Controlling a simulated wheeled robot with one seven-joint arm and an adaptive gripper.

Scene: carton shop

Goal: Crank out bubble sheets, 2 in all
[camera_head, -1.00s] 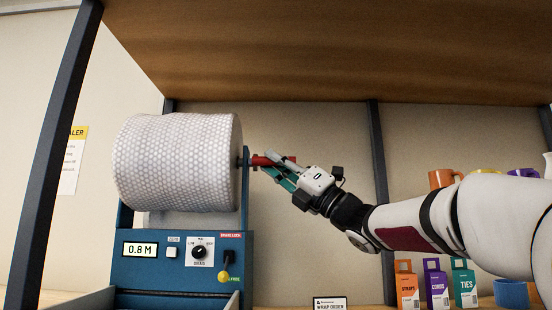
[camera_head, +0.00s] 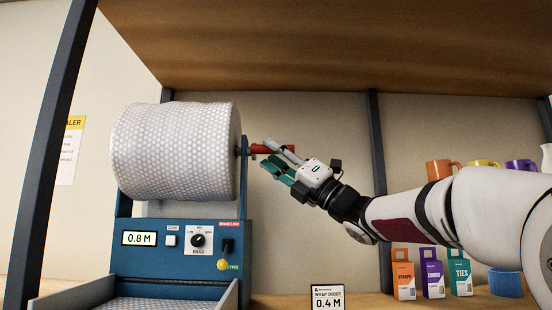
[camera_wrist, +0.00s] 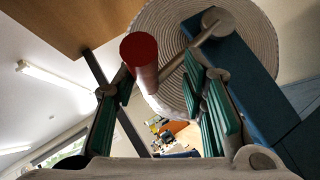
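The bubble-wrap roll (camera_head: 172,152) sits on the blue dispenser (camera_head: 182,265), whose display (camera_head: 139,238) reads 0.8 M. The crank's red handle (camera_head: 270,149) sticks out at the roll's right. My gripper (camera_head: 276,160) is just below and right of the handle. In the wrist view my gripper (camera_wrist: 158,95) has its green-padded fingers spread apart, with the red handle (camera_wrist: 141,52) in front of the gap and nothing gripped. Bubble wrap (camera_head: 165,304) lies in the tray at the bottom. The order card (camera_head: 328,298) reads "WRAP ORDER 0.4 M".
The dispenser has a drag dial (camera_head: 198,241) and a brake lever with a yellow knob (camera_head: 223,264). Boxes for straps (camera_head: 404,277), cords (camera_head: 434,276) and ties (camera_head: 460,274) stand at the right. Mugs (camera_head: 438,169) are behind my arm. A dark post (camera_head: 48,160) rises at the left.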

